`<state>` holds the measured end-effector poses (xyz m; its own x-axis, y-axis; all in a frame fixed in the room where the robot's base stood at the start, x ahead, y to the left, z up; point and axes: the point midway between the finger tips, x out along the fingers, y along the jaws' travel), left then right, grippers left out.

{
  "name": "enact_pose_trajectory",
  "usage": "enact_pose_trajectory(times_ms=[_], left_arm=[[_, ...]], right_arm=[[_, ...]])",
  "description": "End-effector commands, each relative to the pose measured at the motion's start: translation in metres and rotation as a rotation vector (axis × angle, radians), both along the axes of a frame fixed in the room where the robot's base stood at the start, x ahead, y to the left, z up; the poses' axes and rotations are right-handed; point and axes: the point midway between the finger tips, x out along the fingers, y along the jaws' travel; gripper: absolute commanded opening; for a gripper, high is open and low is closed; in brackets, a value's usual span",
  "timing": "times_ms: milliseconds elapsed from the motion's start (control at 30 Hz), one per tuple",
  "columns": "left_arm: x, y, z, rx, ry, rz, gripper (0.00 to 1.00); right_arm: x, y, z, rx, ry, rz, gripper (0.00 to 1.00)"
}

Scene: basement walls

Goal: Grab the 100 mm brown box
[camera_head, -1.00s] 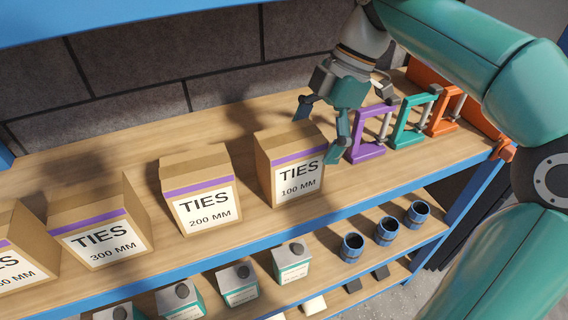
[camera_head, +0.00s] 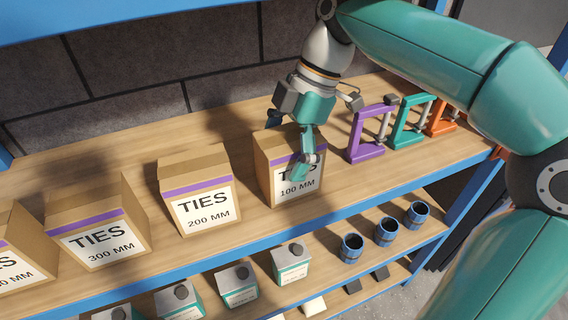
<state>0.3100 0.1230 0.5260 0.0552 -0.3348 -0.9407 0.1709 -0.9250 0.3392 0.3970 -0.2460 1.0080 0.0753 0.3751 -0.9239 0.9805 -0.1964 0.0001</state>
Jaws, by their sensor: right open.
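The 100 mm brown box (camera_head: 270,180) stands upright on the wooden shelf, with a purple stripe and a white TIES label. My right gripper (camera_head: 288,148) is open over this box. One finger hangs in front of the label and hides part of the word TIES; the other is near the box's back left top edge. I cannot tell whether either finger touches the box. My left gripper is not in view.
The 200 mm box (camera_head: 200,195) and the 300 mm box (camera_head: 98,225) stand to the left, with another box at the left edge. A purple clamp (camera_head: 354,135), a teal clamp (camera_head: 402,125) and an orange one stand to the right. A lower shelf holds cartons and blue cups (camera_head: 386,231).

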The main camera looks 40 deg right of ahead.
Motion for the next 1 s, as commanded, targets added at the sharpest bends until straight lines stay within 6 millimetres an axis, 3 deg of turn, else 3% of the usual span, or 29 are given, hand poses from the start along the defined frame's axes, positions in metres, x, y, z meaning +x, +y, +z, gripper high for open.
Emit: enact_pose_trajectory(times_ms=[600, 1000], left_arm=[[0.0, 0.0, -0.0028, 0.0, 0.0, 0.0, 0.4], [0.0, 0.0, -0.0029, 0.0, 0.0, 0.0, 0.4]], right_arm=[[0.0001, 0.0001, -0.0046, 0.0, 0.001, 0.001, 1.0], [0.0002, 0.0001, -0.0049, 0.0, 0.001, 0.0, 0.33]])
